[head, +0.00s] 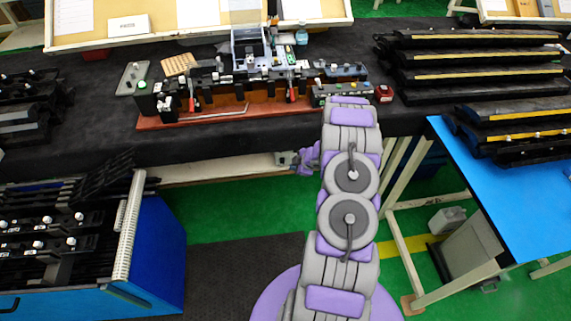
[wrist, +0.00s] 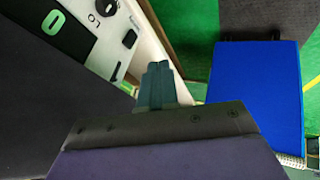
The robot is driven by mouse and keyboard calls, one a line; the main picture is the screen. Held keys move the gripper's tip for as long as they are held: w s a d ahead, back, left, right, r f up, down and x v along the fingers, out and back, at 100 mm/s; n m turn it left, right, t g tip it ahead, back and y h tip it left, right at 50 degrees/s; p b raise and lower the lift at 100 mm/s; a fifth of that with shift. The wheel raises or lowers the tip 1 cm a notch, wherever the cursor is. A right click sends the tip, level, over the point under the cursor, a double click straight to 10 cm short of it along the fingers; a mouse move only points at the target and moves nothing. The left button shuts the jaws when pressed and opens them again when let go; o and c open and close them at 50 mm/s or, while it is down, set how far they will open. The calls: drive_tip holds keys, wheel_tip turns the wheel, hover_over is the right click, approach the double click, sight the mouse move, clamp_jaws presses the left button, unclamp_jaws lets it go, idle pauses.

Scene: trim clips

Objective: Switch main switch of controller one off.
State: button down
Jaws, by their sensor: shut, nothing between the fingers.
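My gripper (wrist: 158,72) is shut and empty in the wrist view, with its two fingers pressed together. Beside it, at the upper left, is a white panel (wrist: 124,22) with black parts on it. One black knob-like part (wrist: 130,39) is on the panel just left of and beyond the fingertips, apart from them in the picture. Another round dark part (wrist: 105,8) is at the top edge. I cannot tell which part is the main switch or whether it is on. In the head view my gripper (head: 284,158) is small, below the table's front edge.
A dark table (head: 240,133) holds a trim clip fixture (head: 215,115). A blue-topped table (head: 520,195) with black trim parts stands right, a blue rack (head: 155,255) left. Green floor (head: 235,210) lies open between them. A blue surface (wrist: 255,85) shows in the wrist view.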

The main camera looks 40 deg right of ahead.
sight(282, 161)
drive_tip(key=shift+s+d+r+n, duration=0.2)
drive_tip(key=shift+d+n, duration=0.2)
drive_tip(key=shift+d, duration=0.15)
drive_tip(key=shift+w+d+f+b, duration=0.2)
drive_tip(key=shift+w+f+b, duration=0.35)
drive_tip(key=shift+w+f, duration=0.95)
drive_tip(key=shift+w+d+f+b, duration=0.2)
drive_tip(key=shift+w+f+b, duration=0.3)
drive_tip(key=shift+w+f, duration=1)
drive_tip(key=shift+w+d+f+b, duration=0.2)
drive_tip(key=shift+w+f+b, duration=0.35)
drive_tip(key=shift+w+f, duration=0.95)
